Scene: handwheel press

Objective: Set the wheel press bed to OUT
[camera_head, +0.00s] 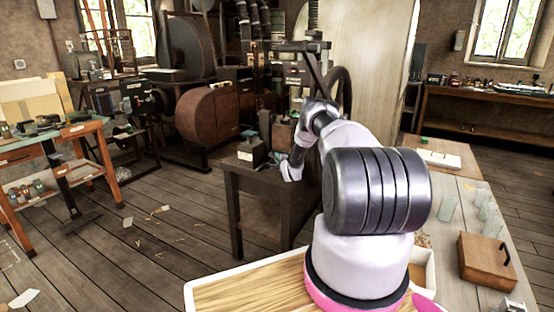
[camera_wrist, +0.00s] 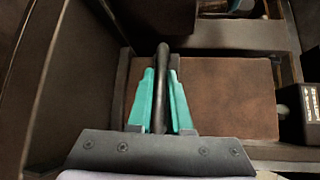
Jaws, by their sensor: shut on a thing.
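In the wrist view, my gripper (camera_wrist: 161,72) has its two teal fingers shut on a dark bar-like handle (camera_wrist: 163,50), one finger on each side. The handle crosses in front of a flat brown plate, which looks like the press bed (camera_wrist: 225,95), inside a dark frame. A black block (camera_wrist: 312,108) with small white lettering is at the right edge; the words are too small to read. In the head view, the press has an upright screw (camera_head: 313,14) and a dark handwheel (camera_head: 341,88). My arm hides much of the press and the grip itself.
A dark stand (camera_head: 245,200) is left of my arm. A bench with glass jars (camera_head: 447,207) and a wooden box (camera_head: 486,262) lies to the right. A workbench (camera_head: 70,132) is at the far left. The plank floor between is mostly clear, with paper scraps.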

